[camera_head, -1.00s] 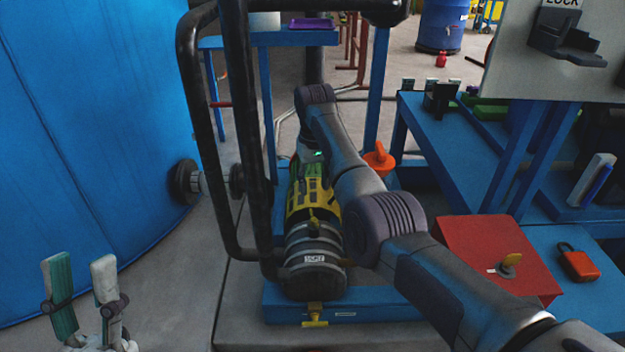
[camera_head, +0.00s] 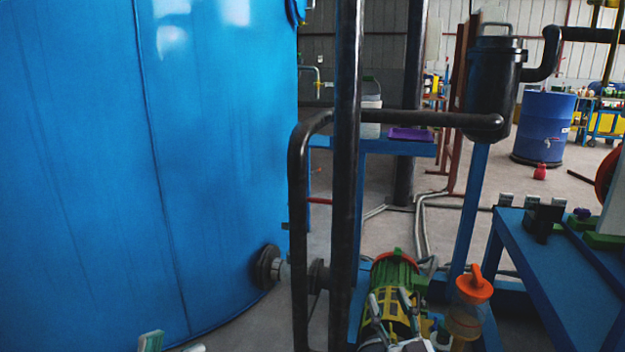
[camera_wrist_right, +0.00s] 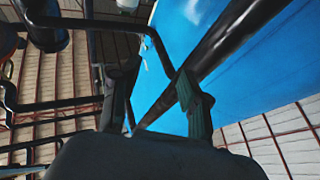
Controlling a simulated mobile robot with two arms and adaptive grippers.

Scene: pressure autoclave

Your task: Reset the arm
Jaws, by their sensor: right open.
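My left gripper (camera_head: 172,346) shows only its two fingertips at the bottom edge of the head view, spaced apart with nothing visible between them. My right gripper (camera_head: 392,302) is at the bottom centre of the head view, in front of the green and yellow pump (camera_head: 397,282), covering part of it. In the right wrist view, the right gripper (camera_wrist_right: 160,85) has its fingers apart and empty, with black pipe and the blue tank beyond them. I cannot tell whether a finger touches anything.
A large blue tank (camera_head: 150,150) fills the left. Black upright pipes (camera_head: 347,160) stand in the middle. A blue table (camera_head: 545,255) is at right, and a blue barrel (camera_head: 543,128) stands on open floor behind.

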